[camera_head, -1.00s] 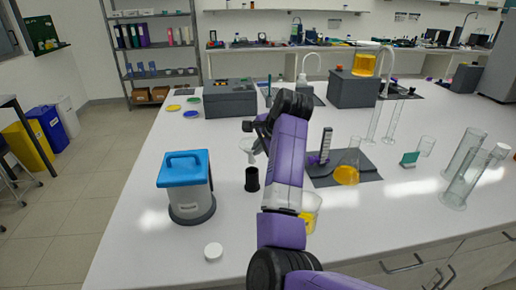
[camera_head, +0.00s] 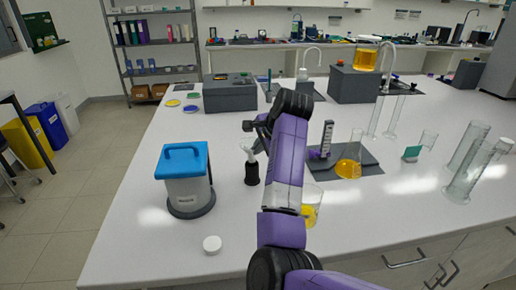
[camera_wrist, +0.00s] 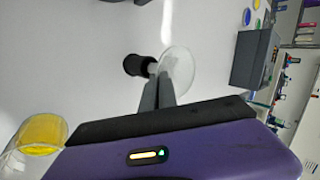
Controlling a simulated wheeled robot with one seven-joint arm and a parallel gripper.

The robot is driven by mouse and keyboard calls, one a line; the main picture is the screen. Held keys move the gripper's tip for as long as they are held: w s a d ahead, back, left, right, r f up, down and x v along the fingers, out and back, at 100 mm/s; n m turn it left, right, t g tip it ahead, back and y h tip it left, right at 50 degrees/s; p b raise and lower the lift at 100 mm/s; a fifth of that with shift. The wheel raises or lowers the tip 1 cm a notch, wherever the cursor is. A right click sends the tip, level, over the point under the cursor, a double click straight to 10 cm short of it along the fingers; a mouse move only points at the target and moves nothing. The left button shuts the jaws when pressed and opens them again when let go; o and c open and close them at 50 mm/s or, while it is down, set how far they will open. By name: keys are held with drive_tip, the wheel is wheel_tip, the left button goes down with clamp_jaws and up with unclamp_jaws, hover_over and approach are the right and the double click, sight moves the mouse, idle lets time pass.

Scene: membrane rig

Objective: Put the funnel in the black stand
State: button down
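The funnel (camera_head: 247,148) is clear, with a wide cone and a narrow stem, just above the black stand (camera_head: 251,174) in the head view. In the wrist view the funnel's cone (camera_wrist: 179,70) faces the right and its stem points at the black stand (camera_wrist: 136,65). My gripper (camera_wrist: 158,80) has its two grey fingers close together at the stem and looks shut on the funnel. In the head view my gripper (camera_head: 258,142) is partly hidden by my arm. Whether the stem's tip is inside the stand's opening I cannot tell.
A blue-lidded container (camera_head: 187,182) stands left of the stand, and a white cap (camera_head: 212,244) lies in front. A beaker with yellow liquid (camera_head: 312,205) is close to my arm's right. A flask (camera_head: 349,163) sits on a grey mat behind it.

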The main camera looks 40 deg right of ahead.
drive_tip(key=shift+f+b, duration=1)
drive_tip(key=shift+f, duration=1.65)
drive_tip(key=c, duration=1.6)
unclamp_jaws()
drive_tip(key=v, duration=0.7)
drive_tip(key=shift+s+r, duration=0.25)
drive_tip(key=shift+r, duration=0.1)
